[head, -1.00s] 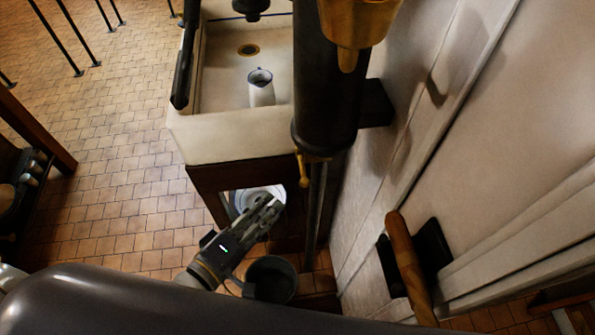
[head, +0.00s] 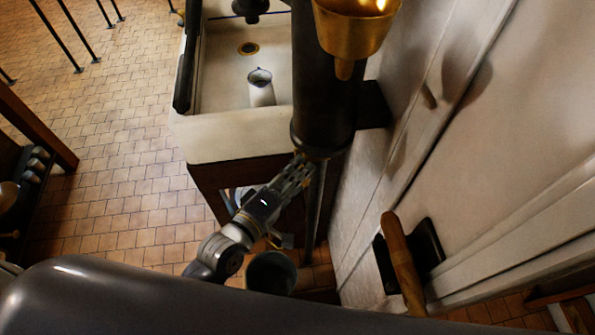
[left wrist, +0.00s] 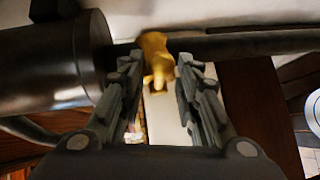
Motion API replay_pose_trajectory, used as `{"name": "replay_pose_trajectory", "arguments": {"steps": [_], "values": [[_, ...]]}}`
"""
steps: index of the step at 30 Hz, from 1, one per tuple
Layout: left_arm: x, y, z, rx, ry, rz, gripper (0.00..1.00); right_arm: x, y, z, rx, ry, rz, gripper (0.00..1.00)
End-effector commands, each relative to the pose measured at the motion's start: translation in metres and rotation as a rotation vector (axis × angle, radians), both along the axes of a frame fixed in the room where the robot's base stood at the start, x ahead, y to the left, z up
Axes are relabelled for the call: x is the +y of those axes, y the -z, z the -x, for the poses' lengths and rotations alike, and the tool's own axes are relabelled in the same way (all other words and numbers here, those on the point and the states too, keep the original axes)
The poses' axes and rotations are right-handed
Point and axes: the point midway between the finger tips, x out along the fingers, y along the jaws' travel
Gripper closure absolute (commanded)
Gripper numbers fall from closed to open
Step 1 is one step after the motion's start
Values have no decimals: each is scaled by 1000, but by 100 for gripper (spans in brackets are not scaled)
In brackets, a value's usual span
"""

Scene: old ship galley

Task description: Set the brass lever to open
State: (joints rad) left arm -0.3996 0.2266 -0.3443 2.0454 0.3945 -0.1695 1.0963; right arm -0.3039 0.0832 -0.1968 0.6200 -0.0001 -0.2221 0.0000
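The brass lever (left wrist: 157,62) shows in the left wrist view, on the pipe by the end of the dark cylinder. In the head view, my gripper hides it at the bottom of the dark upright cylinder (head: 324,95). My left gripper (head: 302,168) reaches up to the cylinder's lower end. In the left wrist view, my left gripper (left wrist: 158,75) is open, its fingers on both sides of the lever with gaps to it. My right gripper is in neither view.
A pale sink (head: 225,122) with a white jug (head: 261,88) stands to the left of the cylinder. A grey pot (head: 271,275) is below my left arm. A wall with a wooden handle (head: 402,262) is on the right. A brass funnel (head: 352,32) hangs above.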

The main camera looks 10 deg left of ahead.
Motion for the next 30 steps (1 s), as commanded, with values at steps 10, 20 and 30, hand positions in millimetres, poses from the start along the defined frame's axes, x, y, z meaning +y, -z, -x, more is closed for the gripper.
{"name": "replay_pose_trajectory", "arguments": {"steps": [10,20,30], "values": [[-1,0,-1,0,0,0,83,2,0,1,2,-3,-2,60],[-1,1,-1,-1,0,0,100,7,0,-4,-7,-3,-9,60],[-1,14,-1,-103,0,-33,100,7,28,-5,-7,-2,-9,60]]}}
